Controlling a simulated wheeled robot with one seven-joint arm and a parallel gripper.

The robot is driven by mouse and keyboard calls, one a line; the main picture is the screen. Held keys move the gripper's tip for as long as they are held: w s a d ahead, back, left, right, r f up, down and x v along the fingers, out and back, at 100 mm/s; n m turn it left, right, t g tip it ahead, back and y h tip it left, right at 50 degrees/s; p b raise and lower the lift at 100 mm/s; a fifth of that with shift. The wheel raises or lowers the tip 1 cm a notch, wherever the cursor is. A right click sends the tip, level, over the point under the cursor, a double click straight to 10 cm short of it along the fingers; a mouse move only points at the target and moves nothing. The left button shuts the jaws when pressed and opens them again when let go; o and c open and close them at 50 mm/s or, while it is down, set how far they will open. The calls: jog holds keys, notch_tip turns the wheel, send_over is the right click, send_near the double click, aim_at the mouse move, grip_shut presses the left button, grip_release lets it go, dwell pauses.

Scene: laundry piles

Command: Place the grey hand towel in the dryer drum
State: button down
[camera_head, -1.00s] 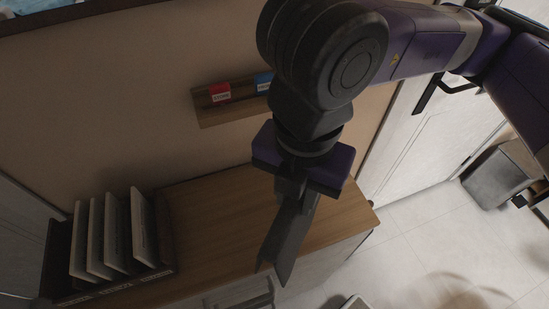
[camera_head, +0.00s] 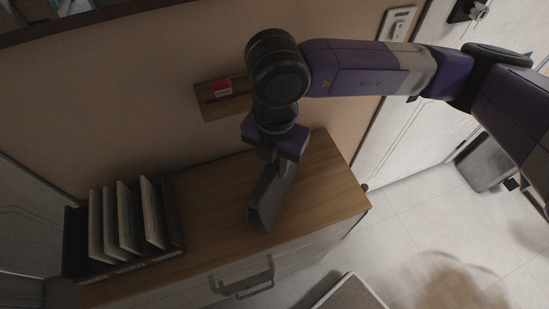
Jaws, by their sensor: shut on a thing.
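My gripper (camera_head: 276,157) is shut on a dark grey, folded piece that looks like the grey hand towel (camera_head: 268,198). The towel hangs down from the fingers, tilted to the lower left, over the wooden top of a cabinet. I cannot tell whether its lower end touches the wood. The fingertips are partly hidden by the wrist and the towel. No dryer drum shows in this view.
A dark rack (camera_head: 75,245) with several upright pale panels stands on the cabinet top (camera_head: 335,190) at left. A wooden wall holder (camera_head: 212,107) has a red label. A grey bin (camera_head: 484,165) stands at right. A light-framed object (camera_head: 350,293) sits low in front. Open tiled floor lies right.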

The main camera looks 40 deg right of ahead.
jog(key=shift+f, duration=0.1)
jog(key=shift+f+b, duration=0.15)
jog(key=shift+b, duration=0.15)
jog(key=c, duration=1.1)
grip_release()
notch_tip(320, 180, up, 12)
jog(key=shift+r+b, duration=0.2)
jog(key=shift+b, duration=0.45)
